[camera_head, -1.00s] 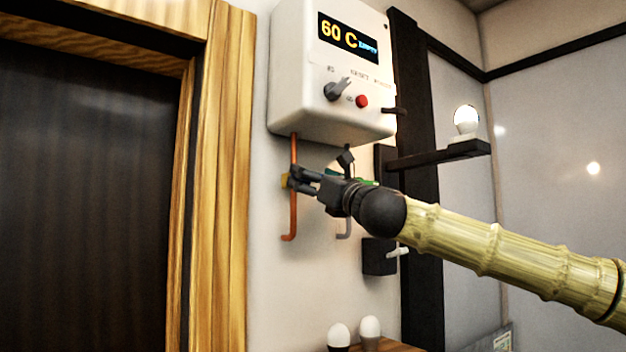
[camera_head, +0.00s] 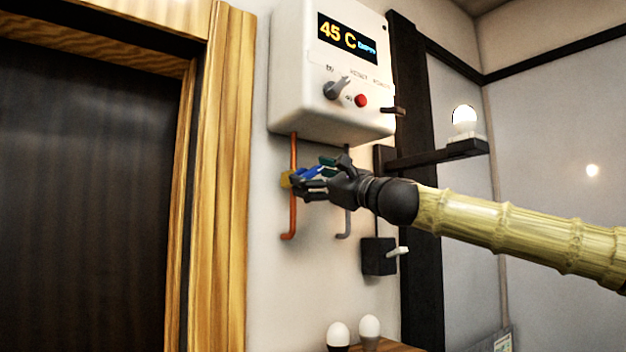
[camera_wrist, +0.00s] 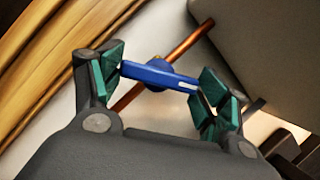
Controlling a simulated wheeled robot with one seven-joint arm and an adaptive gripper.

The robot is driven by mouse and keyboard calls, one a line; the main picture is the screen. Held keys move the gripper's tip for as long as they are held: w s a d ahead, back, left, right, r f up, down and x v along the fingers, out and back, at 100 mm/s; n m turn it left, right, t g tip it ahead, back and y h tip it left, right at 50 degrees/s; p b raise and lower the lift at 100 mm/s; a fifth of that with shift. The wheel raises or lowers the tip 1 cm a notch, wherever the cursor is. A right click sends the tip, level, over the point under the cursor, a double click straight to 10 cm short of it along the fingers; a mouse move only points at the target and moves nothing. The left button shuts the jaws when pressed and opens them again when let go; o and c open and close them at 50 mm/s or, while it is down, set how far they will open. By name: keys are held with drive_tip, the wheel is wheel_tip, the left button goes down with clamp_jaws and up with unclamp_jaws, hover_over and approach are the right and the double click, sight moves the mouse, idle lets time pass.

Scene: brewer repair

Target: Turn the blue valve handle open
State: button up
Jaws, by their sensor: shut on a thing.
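The blue valve handle (camera_wrist: 158,75) lies between the two green-padded fingers of my gripper (camera_wrist: 160,82) in the wrist view, one finger at each end of it. It sits across the copper pipe (camera_wrist: 180,50). In the head view the blue handle (camera_head: 311,173) shows partly behind my gripper (camera_head: 305,181), beside the brass valve body (camera_head: 287,180) on the copper pipe (camera_head: 293,215). My gripper is shut on the handle. The fingers hide part of the handle in the head view.
The white boiler (camera_head: 300,90) hangs just above, its display reading 45 C. A grey pipe (camera_head: 347,225) runs to the right. A dark switch box (camera_head: 378,257) is lower right. A wooden door frame (camera_head: 225,180) stands left. Two bulbs (camera_head: 338,335) are below.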

drive_tip(key=n+g, duration=0.1)
drive_tip(key=n, duration=0.1)
drive_tip(key=n+g+p, duration=0.1)
drive_tip(key=n, duration=0.1)
drive_tip(key=n+g, duration=0.1)
drive_tip(key=n, duration=0.2)
drive_tip(key=shift+d+r+p, duration=0.1)
drive_tip(key=shift+r+p, duration=0.2)
drive_tip(key=n+g+p, duration=0.1)
drive_tip(key=n, duration=0.3)
drive_tip(key=shift+w, duration=0.1)
drive_tip(key=shift+n+g+h+p, duration=0.4)
drive_tip(key=shift+n+h, duration=0.2)
drive_tip(key=shift+n, duration=0.4)
drive_tip(key=o, duration=1)
drive_tip(key=v, duration=1.2)
drive_tip(key=shift+d, duration=0.15)
